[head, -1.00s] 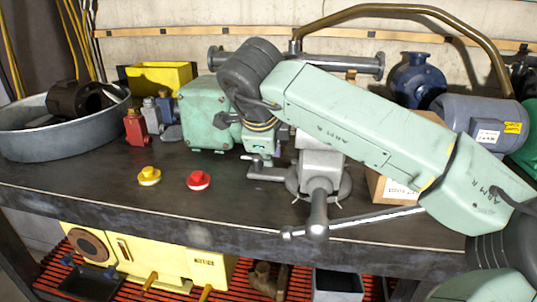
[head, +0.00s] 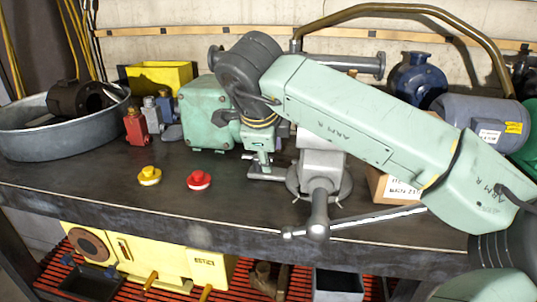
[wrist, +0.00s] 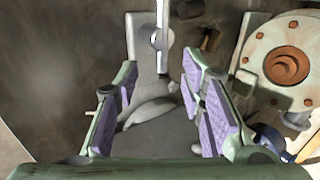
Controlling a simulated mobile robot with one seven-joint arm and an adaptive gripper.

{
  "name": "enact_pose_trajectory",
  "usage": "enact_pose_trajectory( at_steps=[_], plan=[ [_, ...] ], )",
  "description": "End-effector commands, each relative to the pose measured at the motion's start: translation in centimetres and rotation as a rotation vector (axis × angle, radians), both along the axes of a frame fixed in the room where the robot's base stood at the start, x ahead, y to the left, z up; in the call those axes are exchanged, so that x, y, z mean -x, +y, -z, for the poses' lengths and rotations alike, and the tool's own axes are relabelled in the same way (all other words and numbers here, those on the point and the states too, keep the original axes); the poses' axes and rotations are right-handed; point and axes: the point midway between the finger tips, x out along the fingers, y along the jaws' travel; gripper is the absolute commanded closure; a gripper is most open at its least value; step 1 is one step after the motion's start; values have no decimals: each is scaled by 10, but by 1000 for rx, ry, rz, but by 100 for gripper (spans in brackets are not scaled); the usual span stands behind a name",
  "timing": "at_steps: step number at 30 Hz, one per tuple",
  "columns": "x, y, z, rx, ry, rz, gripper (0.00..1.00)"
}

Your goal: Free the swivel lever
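A grey bench vise (head: 320,168) stands on the dark workbench, its long steel handle bar (head: 370,222) reaching out at the front. My gripper (head: 264,165) is just left of the vise, low over the bench and pointing down. In the wrist view my gripper (wrist: 165,115) is open, its purple-padded fingers apart. Grey metal of the vise (wrist: 148,60) shows between and beyond the fingers, with a curved grey piece (wrist: 150,112) between the pads. I cannot tell for sure which part is the swivel lever, nor whether a pad touches it.
A green motor housing (head: 205,112) stands close left of my gripper; its flange (wrist: 287,65) shows in the wrist view. A cardboard box (head: 392,188) is right of the vise. Yellow (head: 149,175) and red (head: 199,180) buttons sit at the front left, with bare bench around them.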

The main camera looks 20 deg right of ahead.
Motion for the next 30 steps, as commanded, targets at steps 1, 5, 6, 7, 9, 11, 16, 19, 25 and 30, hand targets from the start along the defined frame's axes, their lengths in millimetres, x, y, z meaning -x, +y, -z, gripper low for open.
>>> enact_pose_trajectory(
  at_steps=[1,5,6,7,9,11,16,19,25,30],
  plan=[
    [3,2,-8,3,-3,1,64],
    [23,15,-16,3,1,-2,64],
    [31,20,-16,4,0,-3,64],
    [38,24,-16,4,0,-1,64],
    [52,34,-16,3,0,-2,64],
    [64,41,-16,4,0,-2,64],
    [91,59,-16,3,1,-2,64],
    [101,66,-16,0,0,-1,64],
    [110,72,-16,-1,0,-1,64],
    [110,72,-16,-1,0,-1,64]
  ],
)
